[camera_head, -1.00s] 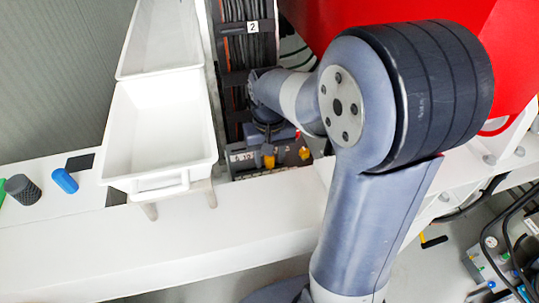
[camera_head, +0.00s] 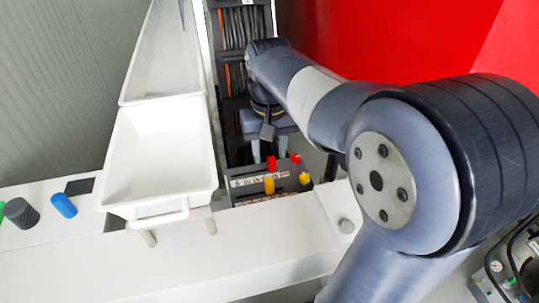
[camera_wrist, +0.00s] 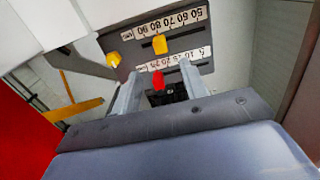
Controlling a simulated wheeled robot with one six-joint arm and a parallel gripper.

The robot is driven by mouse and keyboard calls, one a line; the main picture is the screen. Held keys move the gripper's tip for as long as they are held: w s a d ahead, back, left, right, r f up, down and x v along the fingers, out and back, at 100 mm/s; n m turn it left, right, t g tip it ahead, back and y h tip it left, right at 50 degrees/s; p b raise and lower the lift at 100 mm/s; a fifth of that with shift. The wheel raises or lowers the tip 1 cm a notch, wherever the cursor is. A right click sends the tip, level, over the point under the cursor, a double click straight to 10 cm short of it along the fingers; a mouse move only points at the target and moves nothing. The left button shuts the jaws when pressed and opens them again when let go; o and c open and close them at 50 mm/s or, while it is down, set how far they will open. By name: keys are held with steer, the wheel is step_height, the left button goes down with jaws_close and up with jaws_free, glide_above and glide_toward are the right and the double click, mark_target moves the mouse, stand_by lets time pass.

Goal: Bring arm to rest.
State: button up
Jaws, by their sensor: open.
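My gripper (camera_head: 269,155) points down at a dark panel with number scales (camera_head: 240,184). The fingers are apart, with nothing seen held between them. In the wrist view, my gripper (camera_wrist: 160,85) has one finger on each side of a red knob (camera_wrist: 157,80); I cannot tell whether either touches it. A yellow knob (camera_wrist: 160,44) sits on the scale beyond, and another yellow knob (camera_wrist: 113,60) is to the left. In the head view, my arm reaches across from the lower right.
White bins (camera_head: 160,150) stand left of the panel. A white ledge (camera_head: 250,250) runs in front, with a blue cylinder (camera_head: 63,205) and a dark ridged cylinder (camera_head: 18,212) on its left end. A red surface (camera_head: 400,40) is behind my arm.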

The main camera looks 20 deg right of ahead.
mark_target(272, 181)
steer(key=shift+f, duration=0.1)
step_height(272, 181, down, 11)
steer(key=shift+r, duration=0.15)
steer(key=shift+d, duration=0.3)
steer(key=shift+r, duration=0.1)
stand_by(0.4)
